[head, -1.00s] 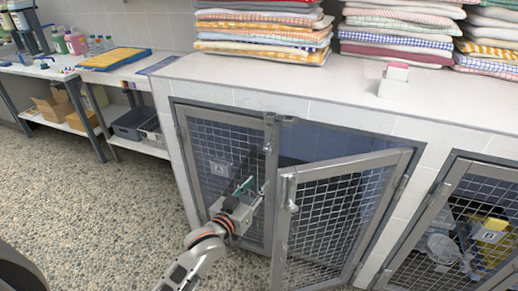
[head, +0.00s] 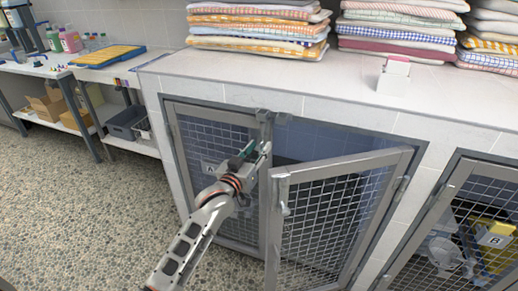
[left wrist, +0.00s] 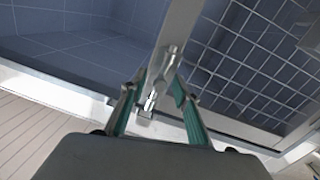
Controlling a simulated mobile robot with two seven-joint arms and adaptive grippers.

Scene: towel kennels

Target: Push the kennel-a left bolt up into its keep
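Kennel A's left door (head: 215,135) is a grey mesh leaf standing in line with the front. Its bolt, a silver metal piece (left wrist: 165,65) on the frame bar, shows in the left wrist view. In the head view my gripper mostly hides it. A small grey bracket (head: 264,115), apparently the keep, sits on the top frame above the bolt. My left gripper (head: 250,152) is at the door's upper right edge, just below that bracket. In the left wrist view its green fingers (left wrist: 160,88) are apart, one on each side of the bolt; contact is unclear. My right gripper is not in view.
Kennel A's right door (head: 335,210) is swung outward, with a handle on its near edge. Kennel B (head: 450,235) is at the right. Folded towels (head: 262,30) and a small pink-and-white block (head: 394,75) sit on the counter (head: 320,82). The floor at left is clear.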

